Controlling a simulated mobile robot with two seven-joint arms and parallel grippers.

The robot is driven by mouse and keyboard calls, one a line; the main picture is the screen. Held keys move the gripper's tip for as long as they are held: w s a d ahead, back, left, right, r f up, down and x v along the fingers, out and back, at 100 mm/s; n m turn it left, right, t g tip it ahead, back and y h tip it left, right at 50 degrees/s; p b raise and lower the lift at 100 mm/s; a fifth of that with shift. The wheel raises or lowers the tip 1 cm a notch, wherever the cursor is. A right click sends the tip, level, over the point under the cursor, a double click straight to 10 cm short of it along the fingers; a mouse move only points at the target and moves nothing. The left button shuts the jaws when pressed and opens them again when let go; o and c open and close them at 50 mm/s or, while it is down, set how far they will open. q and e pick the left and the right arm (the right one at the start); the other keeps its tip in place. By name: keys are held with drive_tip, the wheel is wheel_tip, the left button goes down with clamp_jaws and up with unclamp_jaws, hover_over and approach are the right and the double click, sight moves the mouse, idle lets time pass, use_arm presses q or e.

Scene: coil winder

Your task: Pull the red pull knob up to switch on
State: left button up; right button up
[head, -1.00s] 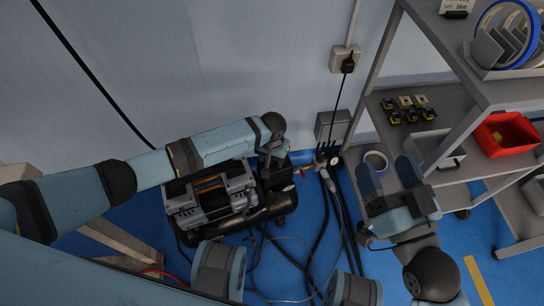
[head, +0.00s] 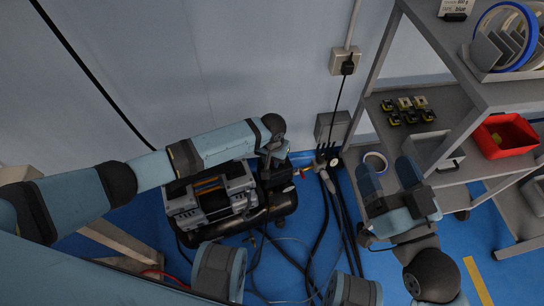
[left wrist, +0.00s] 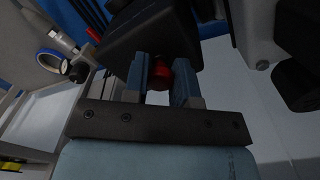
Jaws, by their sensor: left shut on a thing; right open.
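The red pull knob (left wrist: 161,75) shows between the fingertips of my left gripper (left wrist: 160,82) in the left wrist view, at the edge of a dark block (left wrist: 150,38). My left gripper is shut on it. In the head view my left gripper (head: 273,158) points down at the right end of the compressor (head: 210,198), and the wrist and fingers hide the knob there. My right gripper (head: 386,172) is open and empty, in front of the grey shelf.
A small red lever (head: 305,170) and hoses are just right of the compressor. A wall box (head: 333,126) is behind.

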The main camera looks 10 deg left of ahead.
use_arm(q)
drive_tip(key=shift+r+p, duration=0.3)
drive_tip(key=shift+p, duration=0.1)
use_arm(e)
drive_tip(key=shift+r, duration=0.45)
use_arm(q)
drive_tip(key=o, duration=0.9)
wheel_tip(320, 180, up, 3)
drive_tip(key=p, duration=0.3)
drive_tip(key=shift+p, duration=0.4)
drive_tip(key=shift+r+p, duration=0.75)
drive_tip(key=shift+p, duration=0.35)
drive_tip(key=shift+r+p, duration=0.6)
drive_tip(key=shift+p, duration=0.1)
drive_tip(key=shift+r, duration=0.15)
use_arm(e)
drive_tip(key=s+d+f+g+h, duration=0.2)
drive_tip(key=d+f+g+h, duration=0.2)
drive_tip(key=f, duration=0.7)
drive_tip(key=shift+s+d+m+g+h, duration=0.15)
drive_tip(key=shift+d+m+g+h, duration=0.2)
drive_tip(key=shift+d+g, duration=0.3)
